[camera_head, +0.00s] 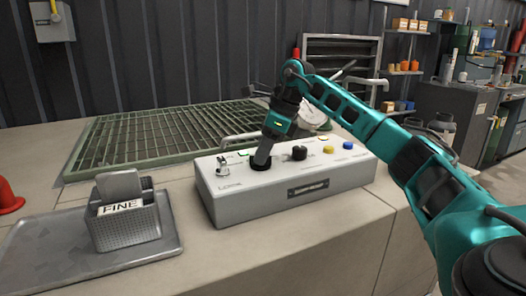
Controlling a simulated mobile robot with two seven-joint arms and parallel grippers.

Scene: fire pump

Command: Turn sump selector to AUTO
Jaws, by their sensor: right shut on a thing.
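A light grey control box (292,195) sits on the counter. On its top are a metal switch (222,168) at the left, a black base (257,169) under my gripper, a black knob (299,153), a yellow button (328,150) and a blue button (347,145). My right gripper (262,158) points down at the left half of the panel and is shut on the selector there, which it mostly hides. The labels are too small to read, so the selector's setting cannot be told. My left gripper is not in view.
A green-framed grating (150,137) lies behind the box. A metal tray (40,250) holds a basket (127,222) marked FINE at the left. A red object (8,192) is at the left edge. A bent metal rail (240,138) and a round gauge-like part (315,117) stand behind the box.

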